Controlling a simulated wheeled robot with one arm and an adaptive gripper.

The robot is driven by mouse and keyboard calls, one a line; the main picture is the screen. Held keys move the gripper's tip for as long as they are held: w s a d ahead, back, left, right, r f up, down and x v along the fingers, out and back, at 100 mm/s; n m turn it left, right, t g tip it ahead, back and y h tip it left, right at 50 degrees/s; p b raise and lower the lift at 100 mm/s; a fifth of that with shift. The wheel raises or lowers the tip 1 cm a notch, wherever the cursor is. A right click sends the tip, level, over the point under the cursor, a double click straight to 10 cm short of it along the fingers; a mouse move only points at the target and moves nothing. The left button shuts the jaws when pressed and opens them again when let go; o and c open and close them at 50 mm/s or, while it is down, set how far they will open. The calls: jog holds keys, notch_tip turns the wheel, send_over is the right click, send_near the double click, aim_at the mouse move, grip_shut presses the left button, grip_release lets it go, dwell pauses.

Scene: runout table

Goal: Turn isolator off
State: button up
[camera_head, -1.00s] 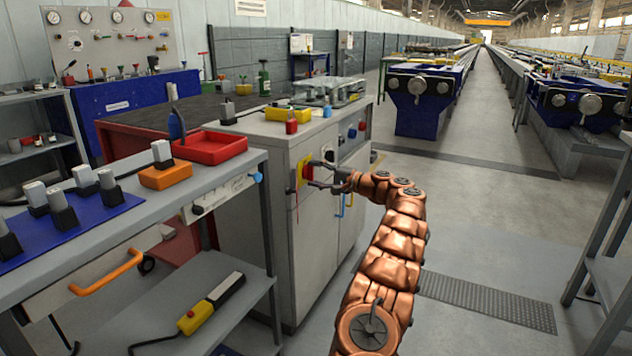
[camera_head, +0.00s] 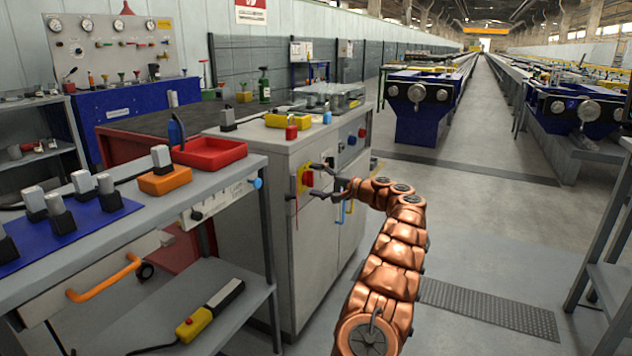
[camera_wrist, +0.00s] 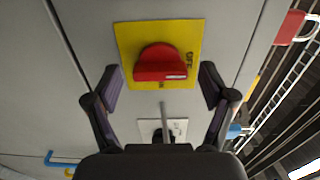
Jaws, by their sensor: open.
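The isolator is a red rotary knob (camera_wrist: 160,64) on a yellow plate (camera_wrist: 126,52) on the grey cabinet's front. In the wrist view its raised bar lies roughly crosswise, with "OFF" printed to its right; another mark below is too small to read surely. My gripper (camera_wrist: 159,84) is open, one finger at each side of the plate's lower part. The knob is ahead of and between the fingers, and I see no contact. In the head view my gripper (camera_head: 322,181) is at the cabinet front, beside the knob (camera_head: 307,178), partly covering the plate (camera_head: 299,176).
A small white plate with a black knob (camera_wrist: 176,134) sits below the isolator in the wrist view. Blue and yellow hooks (camera_head: 342,212) hang near my gripper.

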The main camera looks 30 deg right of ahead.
jog(key=v, duration=1.2)
jog(key=shift+f, duration=0.1)
dwell(0.4)
